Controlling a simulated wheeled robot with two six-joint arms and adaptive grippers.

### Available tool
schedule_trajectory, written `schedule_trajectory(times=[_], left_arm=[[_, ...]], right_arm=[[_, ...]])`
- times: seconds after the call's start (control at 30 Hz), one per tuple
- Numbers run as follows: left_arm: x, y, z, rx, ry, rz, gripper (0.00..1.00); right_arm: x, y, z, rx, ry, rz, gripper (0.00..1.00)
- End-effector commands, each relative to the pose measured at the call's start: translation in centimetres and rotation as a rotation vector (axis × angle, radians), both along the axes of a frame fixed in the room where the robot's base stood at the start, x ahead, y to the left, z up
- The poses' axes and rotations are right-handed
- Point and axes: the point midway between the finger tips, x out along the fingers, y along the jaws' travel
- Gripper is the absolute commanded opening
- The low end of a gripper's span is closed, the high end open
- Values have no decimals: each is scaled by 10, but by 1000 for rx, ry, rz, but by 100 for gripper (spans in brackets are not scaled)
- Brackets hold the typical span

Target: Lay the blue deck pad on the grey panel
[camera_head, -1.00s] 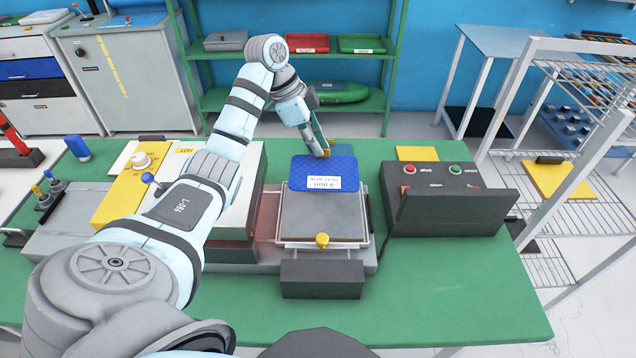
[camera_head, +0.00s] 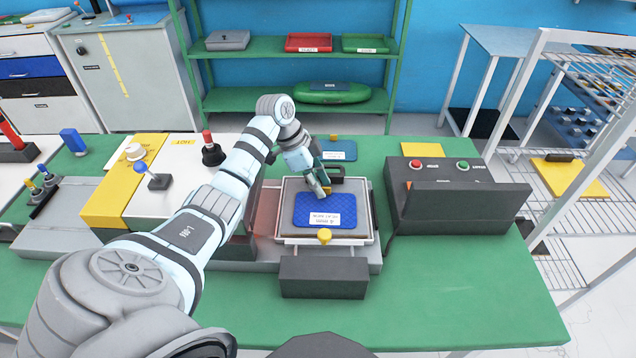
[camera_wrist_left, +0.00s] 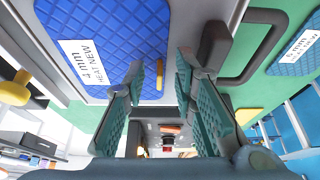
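The blue deck pad (camera_head: 326,207), with a white label, lies flat on the grey panel (camera_head: 284,213) in the head view. The pad fills the upper left of the left wrist view (camera_wrist_left: 115,30). Its small yellow tab (camera_wrist_left: 160,76) shows between my fingers. My left gripper (camera_head: 322,192) is at the pad's far edge. In the left wrist view its two teal fingers (camera_wrist_left: 161,78) stand apart with a gap on each side of the tab, so it is open. My right gripper is in neither view.
A second blue pad (camera_head: 340,151) lies behind the panel, beyond a dark handle (camera_head: 334,171). A black control box (camera_head: 452,203) with red and green buttons stands to the right. A yellow-edged white machine (camera_head: 185,165) stands left.

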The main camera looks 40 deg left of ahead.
Motion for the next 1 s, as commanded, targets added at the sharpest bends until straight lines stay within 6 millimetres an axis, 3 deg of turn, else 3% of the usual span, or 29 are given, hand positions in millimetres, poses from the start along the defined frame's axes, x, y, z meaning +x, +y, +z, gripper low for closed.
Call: schedule_trajectory(times=[0.27, 0.7, 1.0], left_arm=[[-1, 2, 6, 0, -1, 0, 25], [-24, 34, 102, 0, -2, 2, 25], [-27, 36, 112, -1, 0, -1, 25]], right_arm=[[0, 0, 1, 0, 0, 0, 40], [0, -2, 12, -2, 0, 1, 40], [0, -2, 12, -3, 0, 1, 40]])
